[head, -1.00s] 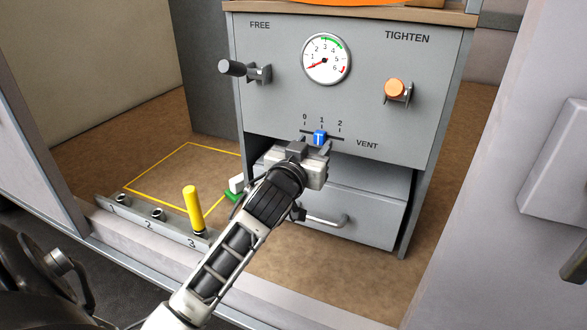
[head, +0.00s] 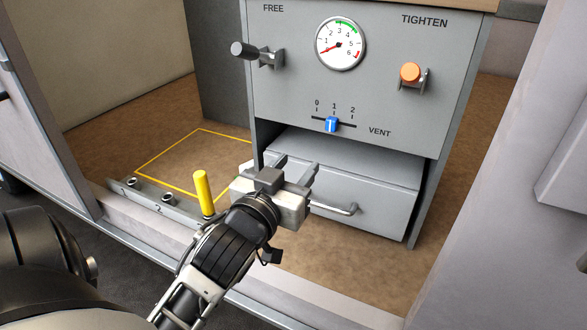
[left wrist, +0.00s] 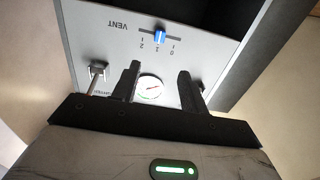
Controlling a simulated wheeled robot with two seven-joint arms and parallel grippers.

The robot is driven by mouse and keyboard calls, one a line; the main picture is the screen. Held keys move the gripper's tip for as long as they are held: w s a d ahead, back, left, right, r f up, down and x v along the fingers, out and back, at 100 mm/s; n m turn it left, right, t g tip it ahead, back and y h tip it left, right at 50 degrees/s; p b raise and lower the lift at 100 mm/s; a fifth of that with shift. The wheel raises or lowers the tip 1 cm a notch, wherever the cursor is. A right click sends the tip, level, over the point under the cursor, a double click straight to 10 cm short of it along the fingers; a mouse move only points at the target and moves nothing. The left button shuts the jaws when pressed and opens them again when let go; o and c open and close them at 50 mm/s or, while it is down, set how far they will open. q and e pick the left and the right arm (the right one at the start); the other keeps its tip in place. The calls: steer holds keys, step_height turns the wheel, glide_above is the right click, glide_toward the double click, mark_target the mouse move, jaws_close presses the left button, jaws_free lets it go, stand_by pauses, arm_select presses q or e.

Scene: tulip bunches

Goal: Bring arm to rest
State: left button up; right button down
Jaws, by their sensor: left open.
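My left gripper (head: 288,178) is open and empty in front of the grey cabinet, below the vent slider and over the drawer's left part. The blue vent slider knob (head: 331,124) stands at about mark 1, clear of my fingers. It also shows in the left wrist view (left wrist: 159,37), where my left gripper's two dark fingers (left wrist: 158,88) stand apart with nothing between them. My right gripper is not in view.
The cabinet carries a gauge (head: 340,43), a dark knob at FREE (head: 244,50) and an orange knob at TIGHTEN (head: 410,73). A drawer (head: 375,195) is below.

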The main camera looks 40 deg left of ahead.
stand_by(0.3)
arm_select(q)
steer(key=s+d+f+m+g+h+p, duration=0.2)
steer(key=s+d+f+g+h, duration=0.1)
steer(key=d+f, duration=0.5)
steer(key=s+d+f+m+g+h+p, duration=0.2)
steer(key=s+d+f, duration=0.5)
steer(key=f, duration=0.5)
steer(key=d+m+g+h, duration=0.1)
steer(key=h, duration=0.1)
steer(key=shift+f+g+h, duration=0.35)
steer(key=shift+g+h, duration=0.05)
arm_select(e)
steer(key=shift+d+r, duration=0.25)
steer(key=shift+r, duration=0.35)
arm_select(q)
steer(key=shift+s+d, duration=0.1)
